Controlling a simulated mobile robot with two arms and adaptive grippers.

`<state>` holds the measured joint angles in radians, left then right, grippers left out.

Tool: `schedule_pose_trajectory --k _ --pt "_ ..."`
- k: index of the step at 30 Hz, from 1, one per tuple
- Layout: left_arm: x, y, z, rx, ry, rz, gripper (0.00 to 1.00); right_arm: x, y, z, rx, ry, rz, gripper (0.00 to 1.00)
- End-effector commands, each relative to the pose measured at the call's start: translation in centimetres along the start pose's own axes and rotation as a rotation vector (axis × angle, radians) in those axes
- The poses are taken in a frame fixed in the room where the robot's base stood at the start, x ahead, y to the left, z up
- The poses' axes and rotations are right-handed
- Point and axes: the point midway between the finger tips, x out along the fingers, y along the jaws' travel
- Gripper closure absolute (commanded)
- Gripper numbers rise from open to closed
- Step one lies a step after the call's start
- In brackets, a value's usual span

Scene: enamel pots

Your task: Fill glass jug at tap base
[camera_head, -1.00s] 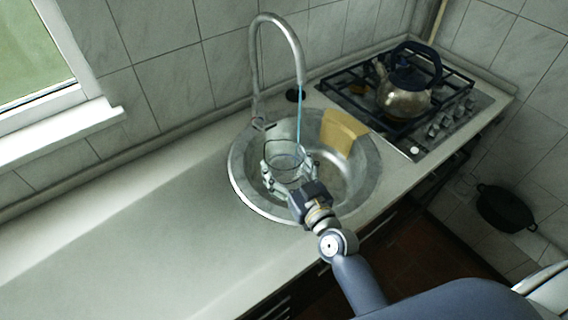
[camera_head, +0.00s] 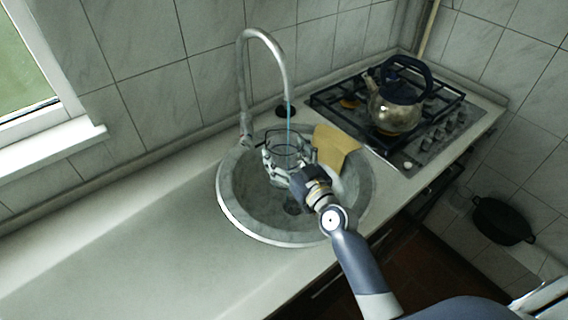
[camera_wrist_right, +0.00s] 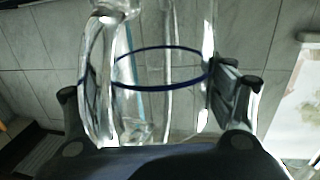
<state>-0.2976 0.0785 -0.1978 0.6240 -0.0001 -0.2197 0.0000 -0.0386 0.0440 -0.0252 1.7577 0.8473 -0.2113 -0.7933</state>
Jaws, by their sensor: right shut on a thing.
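The glass jug (camera_head: 286,150) is clear and hard to make out, held upright over the round metal sink (camera_head: 228,192) under the tap spout. The tap (camera_head: 243,85) is a tall curved metal pipe, and a thin blue stream runs from its spout down to the jug. My right gripper (camera_head: 288,168) is shut on the jug. In the right wrist view the jug (camera_wrist_right: 150,128) stands between the two fingers of the gripper (camera_wrist_right: 160,108), with a dark blue ring around it. The water level inside cannot be told. My left gripper is not in view.
A yellow cloth (camera_head: 336,146) hangs over the sink's back right rim. A kettle (camera_head: 397,105) stands on the gas hob (camera_head: 440,125) to the right. The counter (camera_head: 120,240) left of the sink is clear. A black pan (camera_head: 502,220) is low at the right.

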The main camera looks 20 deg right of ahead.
Motion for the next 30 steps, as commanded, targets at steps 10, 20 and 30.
schedule_pose_trajectory --k 10,20,30 --pt "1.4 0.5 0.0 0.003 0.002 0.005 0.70 3.1 2.5 -0.2 -0.002 0.007 0.001 0.71" --pt "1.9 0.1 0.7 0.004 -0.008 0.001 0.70 4.4 3.5 -0.3 0.000 0.006 0.001 0.71" --pt "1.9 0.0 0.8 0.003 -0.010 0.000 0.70 4.4 3.5 -0.3 0.000 0.006 0.001 0.71"
